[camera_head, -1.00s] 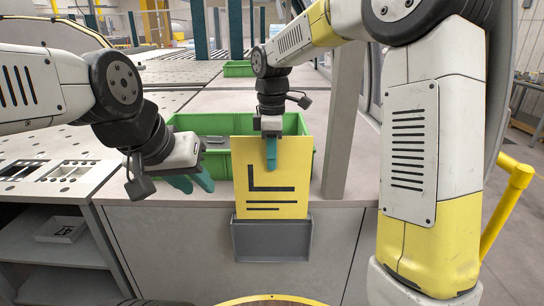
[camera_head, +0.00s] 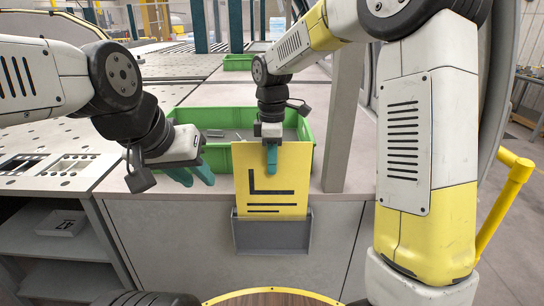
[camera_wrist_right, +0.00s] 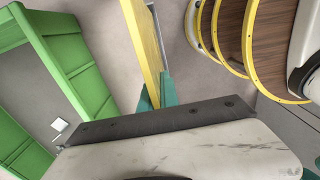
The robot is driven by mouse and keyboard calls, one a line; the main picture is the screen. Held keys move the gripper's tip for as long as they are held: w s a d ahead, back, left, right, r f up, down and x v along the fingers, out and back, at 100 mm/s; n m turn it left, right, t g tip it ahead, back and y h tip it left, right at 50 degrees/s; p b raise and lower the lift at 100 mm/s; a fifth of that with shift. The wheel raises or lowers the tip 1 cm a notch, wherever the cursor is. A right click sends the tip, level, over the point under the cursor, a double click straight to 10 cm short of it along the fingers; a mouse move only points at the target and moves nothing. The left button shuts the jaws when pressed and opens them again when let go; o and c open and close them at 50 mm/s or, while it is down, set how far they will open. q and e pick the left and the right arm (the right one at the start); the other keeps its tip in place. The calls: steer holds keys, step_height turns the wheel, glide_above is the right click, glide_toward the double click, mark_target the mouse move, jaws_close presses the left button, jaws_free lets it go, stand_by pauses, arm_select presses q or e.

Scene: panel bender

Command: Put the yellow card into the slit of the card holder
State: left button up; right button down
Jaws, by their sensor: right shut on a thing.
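The yellow card (camera_head: 278,186) with black bar marks is upright in the head view. My right gripper (camera_head: 271,165) is shut on its top edge. In the right wrist view the card (camera_wrist_right: 142,45) shows nearly edge-on between the teal fingers (camera_wrist_right: 155,97). The grey card holder (camera_head: 272,236) is fixed to the front face of the bench. The card's lower edge overlaps the holder's upper rim in the picture; I cannot tell how deep it sits in the slit. My left gripper (camera_head: 192,172) is open and empty, left of the card.
A green bin (camera_head: 222,161) with small grey parts stands on the bench (camera_head: 345,177) behind the card. A grey post (camera_head: 341,125) rises to the right of it. A small tray (camera_head: 62,222) lies on a shelf at the left.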

mark_target(272, 183)
steer(key=shift+f, duration=7.2)
steer(key=c, duration=1.5)
jaws_free()
step_height(272, 183, up, 7)
steer(key=shift+r, duration=0.4)
